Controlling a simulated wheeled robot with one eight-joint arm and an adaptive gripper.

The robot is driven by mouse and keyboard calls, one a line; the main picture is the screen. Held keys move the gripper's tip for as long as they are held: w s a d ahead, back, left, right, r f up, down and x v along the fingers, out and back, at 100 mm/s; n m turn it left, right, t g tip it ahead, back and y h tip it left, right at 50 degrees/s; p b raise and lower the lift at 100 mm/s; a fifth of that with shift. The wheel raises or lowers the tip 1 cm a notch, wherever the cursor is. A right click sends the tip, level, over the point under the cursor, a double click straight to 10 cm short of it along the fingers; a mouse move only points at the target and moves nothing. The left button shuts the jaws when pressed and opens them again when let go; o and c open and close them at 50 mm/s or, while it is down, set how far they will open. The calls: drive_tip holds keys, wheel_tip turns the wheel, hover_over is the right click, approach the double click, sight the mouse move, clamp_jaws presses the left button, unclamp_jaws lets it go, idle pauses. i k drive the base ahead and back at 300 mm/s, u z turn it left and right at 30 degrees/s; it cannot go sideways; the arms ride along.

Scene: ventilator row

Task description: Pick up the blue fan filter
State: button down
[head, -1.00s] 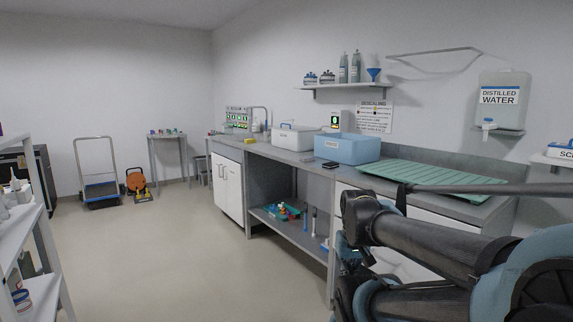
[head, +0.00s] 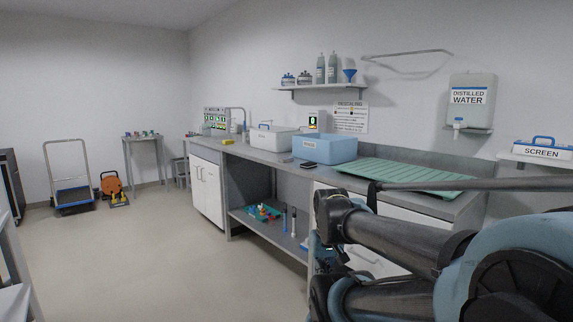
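I cannot single out the blue fan filter in the head view. Small coloured pieces (head: 263,211), teal, red and yellow, lie on the low shelf (head: 262,228) under the counter, too small to identify. Slim upright items with blue parts (head: 293,222) stand to their right on that shelf. A blue tub (head: 325,149) stands on the counter. My folded arm fills the lower right and hides part of the cabinet front. I cannot make out my gripper or its fingers.
The counter (head: 283,164) runs along the right wall, with a white box (head: 272,139) and a green ribbed mat (head: 402,177). A cart (head: 70,185) and an orange reel (head: 111,186) stand far left. A white rack (head: 14,270) is at the left edge. The middle floor is clear.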

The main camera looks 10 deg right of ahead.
sight(284, 159)
drive_tip(key=k, duration=1.2)
drive_tip(key=u, duration=0.65)
drive_tip(key=i, duration=1.05)
drive_tip(key=u, duration=0.45)
drive_tip(key=i, duration=1.1)
drive_tip(key=z, duration=0.75)
drive_tip(key=i, duration=0.9)
drive_tip(key=z, duration=0.85)
drive_tip(key=i, duration=0.3)
drive_tip(key=z, duration=0.15)
